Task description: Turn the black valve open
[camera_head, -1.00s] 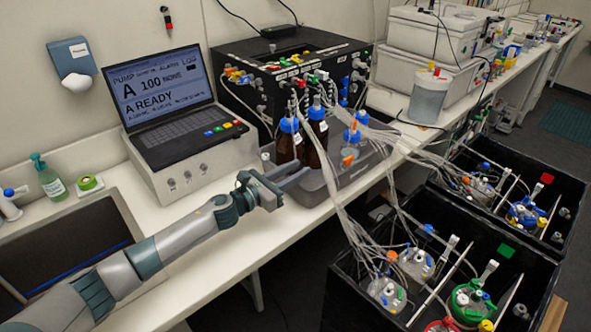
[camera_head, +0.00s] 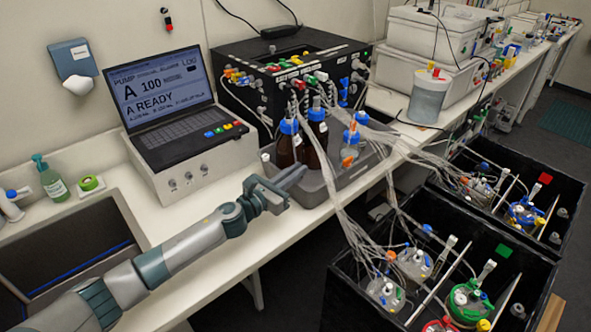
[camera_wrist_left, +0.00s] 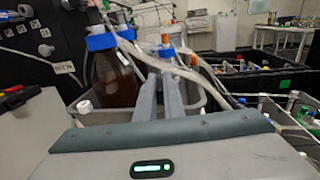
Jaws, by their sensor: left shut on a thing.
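My left gripper (camera_head: 298,174) reaches in low over the bench's front edge, with its fingertips beside the grey tray and the brown bottles. In the left wrist view its two grey fingers (camera_wrist_left: 162,78) point forward, close together, in front of clear tubing. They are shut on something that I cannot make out. I cannot pick out the black valve in either view; the fingers and tubes may hide it. My right gripper is not in view.
A grey tray (camera_head: 312,190) holds brown bottles (camera_head: 286,148) with blue caps, with loose tubing hanging over it. The black pump box (camera_head: 245,100) with coloured fittings stands behind. The laptop unit (camera_head: 195,165) is left. Black crates (camera_head: 340,290) with vessels stand right.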

